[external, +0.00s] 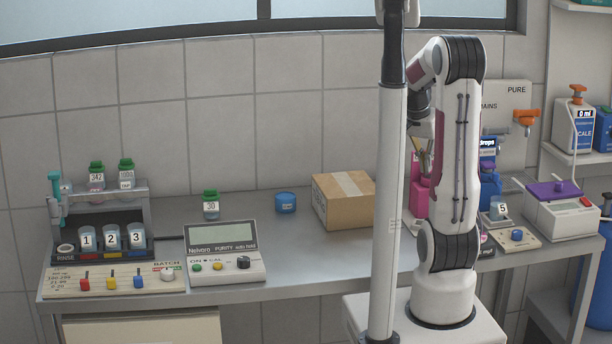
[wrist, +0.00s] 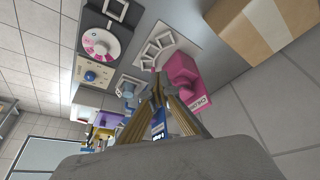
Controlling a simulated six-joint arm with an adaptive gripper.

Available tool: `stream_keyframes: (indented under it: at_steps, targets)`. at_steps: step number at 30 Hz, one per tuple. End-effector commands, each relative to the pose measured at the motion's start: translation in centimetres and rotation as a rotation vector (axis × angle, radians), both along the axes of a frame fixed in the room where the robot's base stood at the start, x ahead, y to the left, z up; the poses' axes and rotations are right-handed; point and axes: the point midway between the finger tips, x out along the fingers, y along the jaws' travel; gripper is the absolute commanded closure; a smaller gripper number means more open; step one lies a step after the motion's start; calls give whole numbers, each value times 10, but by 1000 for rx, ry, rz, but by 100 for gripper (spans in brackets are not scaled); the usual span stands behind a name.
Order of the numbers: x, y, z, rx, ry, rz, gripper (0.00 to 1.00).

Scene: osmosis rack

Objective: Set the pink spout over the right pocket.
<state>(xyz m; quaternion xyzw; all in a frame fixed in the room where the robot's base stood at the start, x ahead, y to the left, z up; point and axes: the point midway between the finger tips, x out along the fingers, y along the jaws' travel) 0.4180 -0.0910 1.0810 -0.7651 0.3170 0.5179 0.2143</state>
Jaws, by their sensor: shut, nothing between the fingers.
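A pink unit (wrist: 182,78) with a white lettered label stands close beside my gripper (wrist: 157,88) in the wrist view. In the external view the pink unit (external: 419,192) is partly hidden behind my arm. I cannot tell which part of it is the spout. A white rack (wrist: 160,46) with several openings is next to the pink unit in the wrist view; I cannot make out which is the right pocket. My gripper is shut and empty; its tips overlap the pink unit's edge in the picture, and contact cannot be told. In the external view my gripper (external: 426,158) is near the pink unit's top.
A cardboard box (external: 343,199) stands left of the pink unit. A panel with a blue knob (external: 516,235) and a scale with a purple top (external: 556,191) are to the right. A blue bottle (external: 489,187) is behind my arm. The bench before the box is clear.

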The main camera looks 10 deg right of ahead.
Motion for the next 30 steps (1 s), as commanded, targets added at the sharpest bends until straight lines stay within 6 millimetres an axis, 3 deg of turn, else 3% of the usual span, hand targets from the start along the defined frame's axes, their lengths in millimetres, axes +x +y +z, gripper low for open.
stream_keyframes:
  at_steps: [16, 30]
  targets:
    - [17, -18, -66, 1, 4, 0, 100]
    - [45, -45, -64, 1, 0, 0, 100]
